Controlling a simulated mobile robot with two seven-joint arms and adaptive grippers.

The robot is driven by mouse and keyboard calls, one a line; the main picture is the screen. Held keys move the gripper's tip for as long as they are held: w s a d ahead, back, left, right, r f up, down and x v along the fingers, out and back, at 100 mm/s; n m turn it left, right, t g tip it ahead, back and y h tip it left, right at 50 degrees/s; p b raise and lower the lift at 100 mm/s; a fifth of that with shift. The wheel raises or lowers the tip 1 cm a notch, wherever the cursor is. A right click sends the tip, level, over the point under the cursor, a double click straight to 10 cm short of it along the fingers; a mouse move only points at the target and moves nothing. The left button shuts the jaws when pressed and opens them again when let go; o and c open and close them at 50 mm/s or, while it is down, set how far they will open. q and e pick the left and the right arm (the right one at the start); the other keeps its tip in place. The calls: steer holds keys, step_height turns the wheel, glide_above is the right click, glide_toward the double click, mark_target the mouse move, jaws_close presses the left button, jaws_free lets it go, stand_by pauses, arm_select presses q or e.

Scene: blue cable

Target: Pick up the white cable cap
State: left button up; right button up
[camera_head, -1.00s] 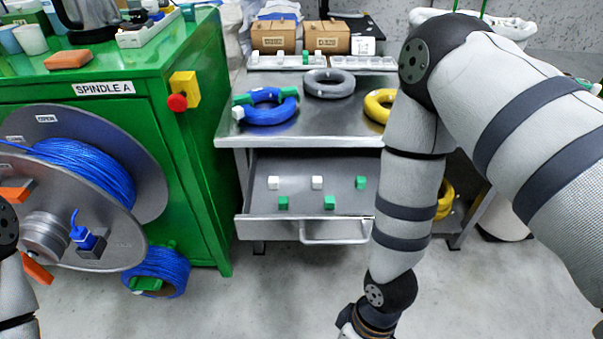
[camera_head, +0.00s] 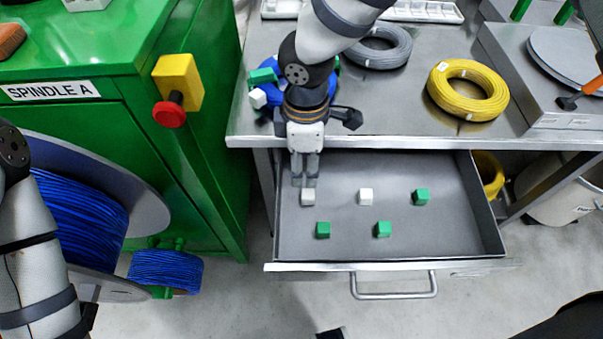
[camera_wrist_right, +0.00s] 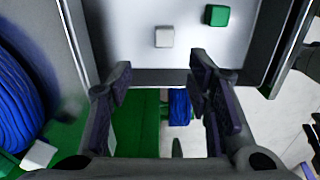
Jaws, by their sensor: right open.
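A white cable cap (camera_head: 308,197) lies on the floor of the open drawer (camera_head: 352,250), near its left wall. A second white cap (camera_head: 366,196) lies to its right. My right gripper (camera_head: 304,182) points down over the drawer's back left, with its fingertips close behind the first white cap in the picture. I cannot tell the height gap. In the right wrist view the fingers (camera_wrist_right: 160,78) are spread and empty, and a white cap (camera_wrist_right: 165,37) sits beyond them, not between them. My left arm shows at the left edge; its gripper is out of view.
Several green caps, including one (camera_head: 421,196) at the right, share the drawer. The metal tabletop (camera_head: 415,125) overhangs the drawer's back and holds grey and yellow (camera_head: 467,90) cable coils. A blue coil with a white cap (camera_head: 257,98) lies behind my right wrist. The green cabinet (camera_head: 130,140) stands left.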

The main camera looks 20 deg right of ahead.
mark_target(305, 194)
steer(key=f, duration=0.6)
steer(key=s+f+b, duration=0.1)
steer(key=f, duration=0.2)
steer(key=shift+f, duration=0.35)
steer(key=shift+w+f, duration=0.15)
steer(key=shift+f, duration=0.25)
steer(key=shift+r, duration=0.1)
steer(key=c, duration=0.9)
